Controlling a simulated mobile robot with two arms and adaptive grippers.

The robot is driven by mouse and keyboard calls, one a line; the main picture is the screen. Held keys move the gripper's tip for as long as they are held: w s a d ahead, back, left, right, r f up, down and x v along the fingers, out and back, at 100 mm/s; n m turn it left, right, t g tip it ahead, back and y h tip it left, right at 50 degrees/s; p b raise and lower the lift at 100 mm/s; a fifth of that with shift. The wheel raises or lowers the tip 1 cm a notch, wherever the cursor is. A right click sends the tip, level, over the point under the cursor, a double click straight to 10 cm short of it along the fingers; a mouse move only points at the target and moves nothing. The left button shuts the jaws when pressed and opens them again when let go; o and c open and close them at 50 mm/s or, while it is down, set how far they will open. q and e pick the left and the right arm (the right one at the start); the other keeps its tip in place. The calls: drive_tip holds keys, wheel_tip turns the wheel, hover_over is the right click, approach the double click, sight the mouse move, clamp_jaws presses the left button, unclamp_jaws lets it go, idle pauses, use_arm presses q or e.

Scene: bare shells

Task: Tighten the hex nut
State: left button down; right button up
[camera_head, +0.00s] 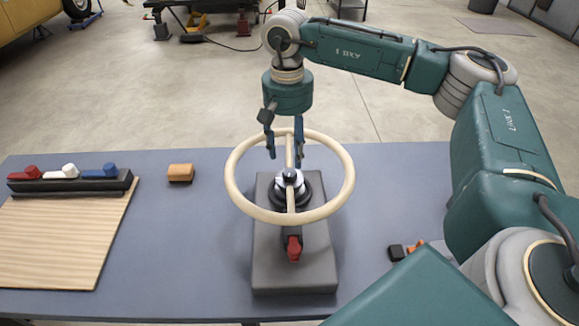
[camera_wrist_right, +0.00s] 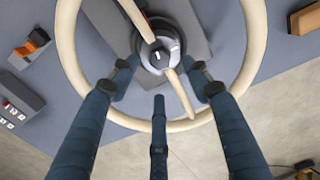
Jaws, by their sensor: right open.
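A cream steering wheel (camera_head: 290,217) lies nearly flat on a dark grey stand (camera_head: 295,276) on the table. At its hub is a small dark, metallic nut (camera_head: 289,175), which also shows in the right wrist view (camera_wrist_right: 159,58); its exact shape is too small to tell. My right gripper (camera_head: 284,152) points down over the far part of the wheel, with blue fingers. In the right wrist view its fingers (camera_wrist_right: 160,76) are spread around and short of the hub, open and empty. Whether a finger touches the wheel or hub I cannot tell. My left gripper is not in view.
A wooden board (camera_head: 60,235) and a dark rack with red, white and blue-handled items (camera_head: 70,186) are at the left. An orange-brown block (camera_head: 180,172) lies left of the wheel. A black-and-orange tool (camera_head: 405,249) lies right. A red knob (camera_head: 293,248) fronts the stand.

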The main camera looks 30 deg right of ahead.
sight(290, 172)
wheel_tip(290, 172, down, 7)
drive_tip(key=shift+r+p, duration=0.15)
drive_tip(key=shift+p, duration=0.5)
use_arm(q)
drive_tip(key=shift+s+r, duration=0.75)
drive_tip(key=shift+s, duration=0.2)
